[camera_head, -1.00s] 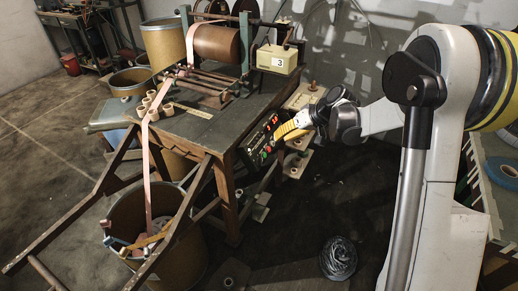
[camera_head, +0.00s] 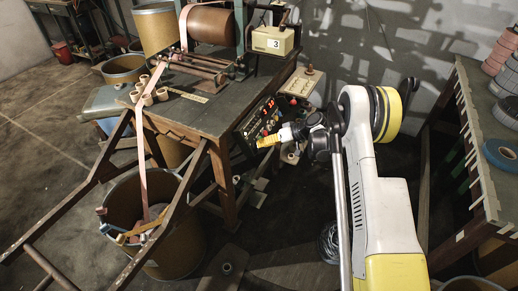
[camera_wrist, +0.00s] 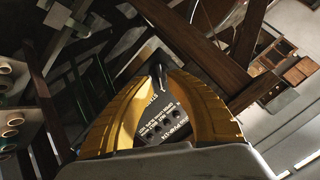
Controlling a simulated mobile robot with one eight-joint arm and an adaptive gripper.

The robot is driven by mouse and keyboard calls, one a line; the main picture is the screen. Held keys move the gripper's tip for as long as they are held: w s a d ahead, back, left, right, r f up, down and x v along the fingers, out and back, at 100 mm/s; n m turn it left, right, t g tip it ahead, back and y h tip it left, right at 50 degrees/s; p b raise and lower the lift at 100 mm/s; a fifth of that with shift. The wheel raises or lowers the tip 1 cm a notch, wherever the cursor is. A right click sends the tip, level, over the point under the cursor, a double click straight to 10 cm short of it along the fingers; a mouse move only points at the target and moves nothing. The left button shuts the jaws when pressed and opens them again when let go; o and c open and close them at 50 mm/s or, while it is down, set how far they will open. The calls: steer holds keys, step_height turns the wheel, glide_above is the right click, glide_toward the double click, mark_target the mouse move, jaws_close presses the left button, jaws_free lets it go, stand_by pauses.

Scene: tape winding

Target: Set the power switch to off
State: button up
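The dark control panel (camera_head: 262,117) with small lit buttons and a red display hangs on the side of the winding table. My gripper (camera_head: 262,143), with yellow fingers, is in front of the panel's lower part in the head view. In the wrist view, the two yellow fingers of my gripper (camera_wrist: 159,72) arch together with their dark tips meeting. The panel's dark face (camera_wrist: 165,115), with white lettering and several dark round fittings, shows between and behind them. I cannot make out which fitting is the power switch, nor whether the tips touch the panel.
The winding table (camera_head: 205,113) carries a brown roll (camera_head: 208,25) and a box marked 3 (camera_head: 272,41). A bin (camera_head: 180,240) stands under its wooden frame. Another table (camera_head: 480,150) with tape rolls is at right. Open floor lies between.

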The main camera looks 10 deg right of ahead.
steer(key=shift+b+x, duration=0.3)
steer(key=shift+x, duration=1.05)
jaws_close()
steer(key=shift+r, duration=0.1)
